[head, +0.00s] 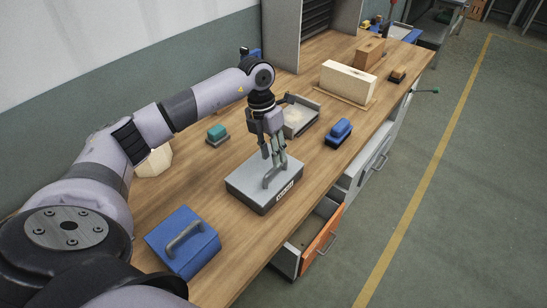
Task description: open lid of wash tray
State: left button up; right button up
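A low box with a flat grey lid (240,179), dark sides and an arched handle (272,179) stands on the workbench. The lid lies flat on the box. A small white label on its front is too small to read surely. My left gripper (274,163) points down over the lid, with its fingertips at the upper part of the handle. The fingers are close together; I cannot tell whether they are clamped on the handle. My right gripper is not in view.
A blue box (166,232) with a grey handle stands in front to the left. A grey open tray (302,126), a blue brush-like block (340,131) and a teal block (216,131) lie behind. An orange-fronted drawer (322,238) stands open below the bench edge.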

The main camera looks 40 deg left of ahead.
pick_arm(q)
jog(key=shift+d+f+p, duration=0.15)
jog(key=shift+f, duration=0.65)
jog(key=shift+d+f+p, duration=0.15)
jog(key=shift+f, duration=0.65)
grip_shut()
